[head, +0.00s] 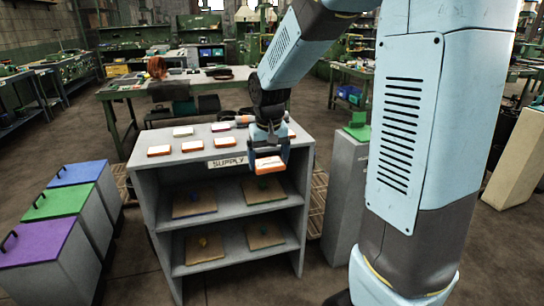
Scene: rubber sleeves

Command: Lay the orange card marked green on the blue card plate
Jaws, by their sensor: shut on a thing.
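My gripper (268,150) points down at the front right edge of the grey supply shelf's top (225,139). It is shut on an orange card (269,165) with a pale upper face, held in front of the shelf's top edge. Its green mark cannot be made out. Several similar pale-topped, orange-edged cards lie on the shelf top, one at the left (159,151). Brown boards lie on the shelves below; the upper left board (186,205) bears a small blue piece (212,191). I cannot tell whether this is the blue card plate.
Bins with blue (78,172), green (60,202) and purple (35,243) lids stand at the left. A grey pedestal (345,185) with a green item (357,127) stands right of the shelf. A cluttered workbench (130,88) is behind.

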